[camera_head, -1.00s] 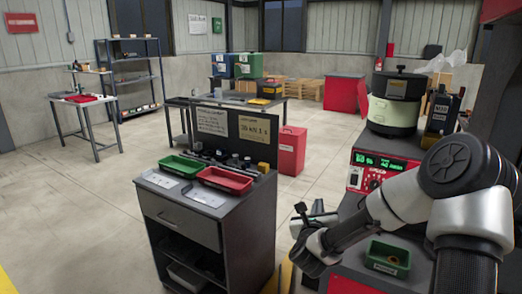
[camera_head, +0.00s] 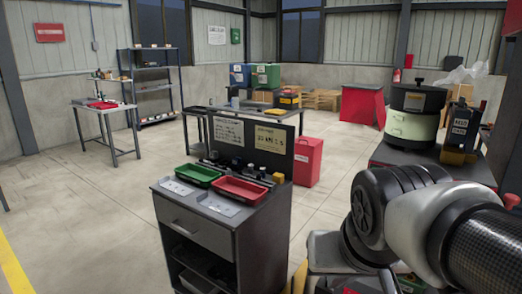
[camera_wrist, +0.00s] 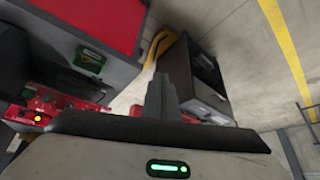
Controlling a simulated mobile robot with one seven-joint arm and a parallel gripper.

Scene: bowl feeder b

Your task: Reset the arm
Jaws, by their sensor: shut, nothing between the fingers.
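My gripper (camera_wrist: 161,85) shows in the wrist view with its dark fingers together and nothing between them. It hangs in free space, apart from the surfaces beyond it. My arm (camera_head: 415,220) is folded at the lower right of the head view. There it hides part of the red feeder bench, and the gripper's fingers cannot be made out.
A grey cabinet (camera_head: 217,240) with a green tray (camera_head: 197,174) and a red tray (camera_head: 240,188) stands left of my arm. The bowl feeder (camera_head: 413,118) is behind the arm. Open floor lies left.

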